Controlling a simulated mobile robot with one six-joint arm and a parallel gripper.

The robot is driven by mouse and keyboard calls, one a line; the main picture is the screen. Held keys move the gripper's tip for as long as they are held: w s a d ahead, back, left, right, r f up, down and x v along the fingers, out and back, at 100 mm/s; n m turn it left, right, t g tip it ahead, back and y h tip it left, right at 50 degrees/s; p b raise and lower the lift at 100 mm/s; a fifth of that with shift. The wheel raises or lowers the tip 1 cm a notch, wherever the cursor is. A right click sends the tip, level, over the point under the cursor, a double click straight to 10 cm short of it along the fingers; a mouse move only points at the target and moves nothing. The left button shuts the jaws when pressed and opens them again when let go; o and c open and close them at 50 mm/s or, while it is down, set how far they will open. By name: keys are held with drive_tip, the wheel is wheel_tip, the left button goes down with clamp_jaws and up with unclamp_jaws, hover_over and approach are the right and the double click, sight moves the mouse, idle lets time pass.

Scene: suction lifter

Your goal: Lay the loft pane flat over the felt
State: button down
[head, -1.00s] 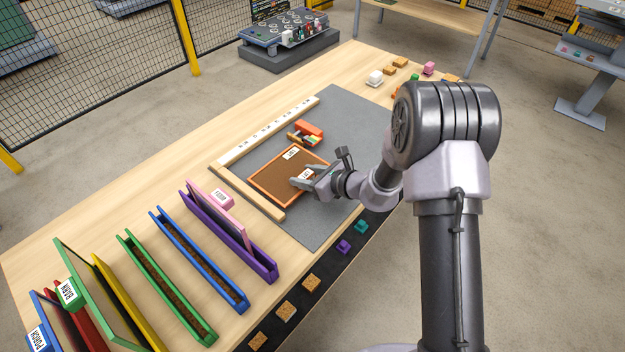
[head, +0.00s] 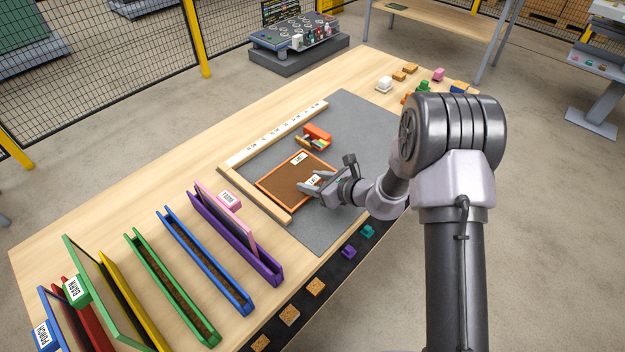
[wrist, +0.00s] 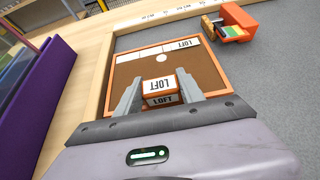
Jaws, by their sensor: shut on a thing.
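The loft pane (head: 275,187) has an orange frame, shows brown inside and looks flat over the grey felt-like mat (head: 350,125). It also shows in the wrist view (wrist: 207,76), with a white LOFT strip (wrist: 180,46) along its far side. I cannot tell whether the brown belongs to the pane or lies under it. My gripper (head: 312,184) is at the pane's near side, shut on its orange LOFT tab (wrist: 161,86). The tab sits between both fingers in the wrist view. Any small gap under the pane is hidden.
Wooden strips (head: 265,140) form a corner along the pane's far and left sides. An orange holder (head: 318,132) stands just behind it. Coloured racks, including a purple one (head: 235,240) with a pink FARM pane, stand to the left. The mat's right part is clear.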

drive_tip(key=shift+f, duration=0.25)
drive_tip(key=c, duration=0.6)
unclamp_jaws()
drive_tip(key=shift+c, duration=0.2)
drive_tip(key=p+v, duration=0.5)
drive_tip(key=v, duration=1.2)
drive_tip(key=s+a+r+n+g+h, duration=0.1)
drive_tip(key=s+a+r+n+g, duration=0.15)
drive_tip(key=s+r+n, duration=0.45)
drive_tip(key=s+a+r+n+g, duration=0.2)
drive_tip(key=s+a+r+n, duration=0.1)
drive_tip(key=s+r+n, duration=0.5)
drive_tip(key=s+d+r+n+t+h, duration=0.2)
drive_tip(key=s+d+r+n+h, duration=0.4)
drive_tip(key=s+d+r, duration=0.1)
drive_tip(key=shift+s+d+r+t+h, duration=0.35)
drive_tip(key=shift+s+d+h, duration=0.05)
drive_tip(key=shift+s+d, duration=0.5)
